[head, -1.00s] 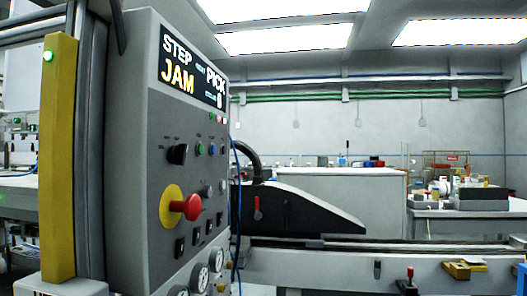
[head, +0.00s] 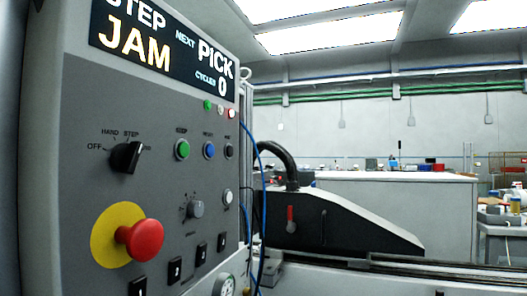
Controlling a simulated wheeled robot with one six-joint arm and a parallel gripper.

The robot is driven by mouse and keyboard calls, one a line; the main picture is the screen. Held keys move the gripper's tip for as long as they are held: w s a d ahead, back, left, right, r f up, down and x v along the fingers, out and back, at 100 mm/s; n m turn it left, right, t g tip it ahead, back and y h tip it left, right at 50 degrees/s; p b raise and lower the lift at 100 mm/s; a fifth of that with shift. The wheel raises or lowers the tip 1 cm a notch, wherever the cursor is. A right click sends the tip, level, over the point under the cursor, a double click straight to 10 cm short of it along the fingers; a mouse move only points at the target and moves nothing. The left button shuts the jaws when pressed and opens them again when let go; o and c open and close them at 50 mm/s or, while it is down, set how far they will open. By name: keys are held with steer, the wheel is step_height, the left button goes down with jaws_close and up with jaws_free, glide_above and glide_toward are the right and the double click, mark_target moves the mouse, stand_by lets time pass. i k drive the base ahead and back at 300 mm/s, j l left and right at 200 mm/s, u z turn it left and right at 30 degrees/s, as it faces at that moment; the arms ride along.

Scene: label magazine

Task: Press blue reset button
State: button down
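The blue reset button (head: 208,150) is on the grey control panel (head: 90,180) in the head view, in a row between a green button (head: 182,149) and a black button (head: 229,150). Its small label above is hard to read. My gripper does not show in the head view.
A red mushroom button (head: 142,240) on a yellow disc sticks out at the panel's lower left. A black selector knob (head: 127,157) sits above it. A blue cable (head: 262,200) hangs by the panel's right edge. A black machine cover (head: 330,225) stands to the right.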

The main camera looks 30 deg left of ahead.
mark_target(210, 149)
steer(key=k, duration=1.15)
